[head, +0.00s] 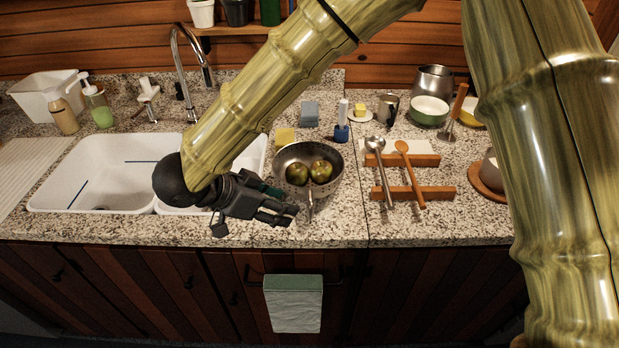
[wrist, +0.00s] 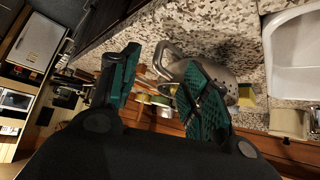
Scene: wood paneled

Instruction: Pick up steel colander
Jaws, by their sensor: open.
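The steel colander (head: 281,158) is a round grey metal bowl on the granite counter, right of the sink, with two greenish round fruits (head: 321,171) in it. Its handle (head: 309,205) points toward the counter's front edge. My gripper (head: 289,214) is open and empty, just left of the handle near that edge. In the wrist view the colander (wrist: 226,78) lies ahead, partly hidden behind the right finger. Its looped handle (wrist: 166,50) shows in the gap between my fingers (wrist: 163,68). I see no contact with it.
The white double sink (head: 95,170) is to the left. A wooden rack (head: 425,193) with a ladle (head: 379,170) and a wooden spoon (head: 411,175) lies to the right. A yellow sponge (head: 284,136) and a blue-handled brush (head: 342,132) stand behind the colander. A towel (head: 293,303) hangs below.

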